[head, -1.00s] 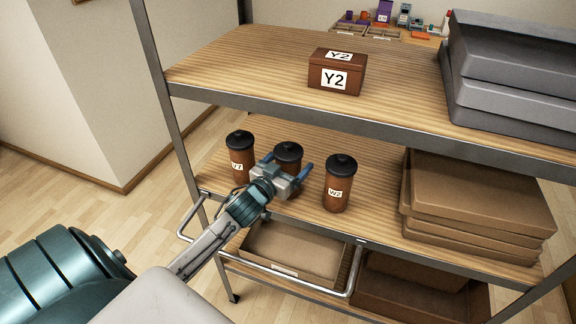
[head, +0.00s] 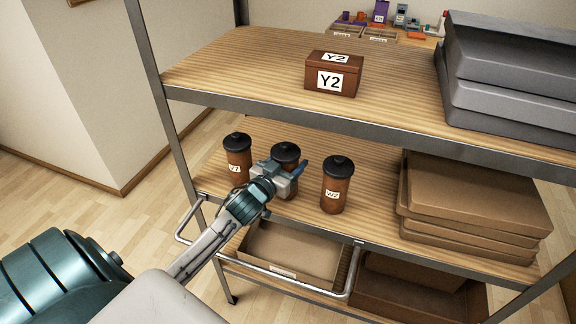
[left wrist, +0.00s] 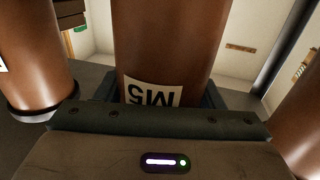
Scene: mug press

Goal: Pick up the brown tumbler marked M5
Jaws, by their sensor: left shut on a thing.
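The brown tumbler marked M5 (left wrist: 170,45) fills the middle of the left wrist view, its label upside down there. In the head view its dark lid (head: 286,152) shows behind my left gripper (head: 290,172), which covers most of its body. My left gripper, also in the left wrist view (left wrist: 160,100), is shut on this tumbler, which stands between two other brown tumblers on the middle shelf. Whether its base touches the shelf is hidden. My right gripper is in neither view.
A brown tumbler (head: 238,158) marked V7 stands close on the left, and one marked W2 (head: 336,186) on the right. The upper shelf (head: 240,62) bears a Y2 box (head: 333,76) and grey bins (head: 510,75). Cardboard boxes (head: 475,205) sit to the right. A metal handle (head: 300,287) runs below.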

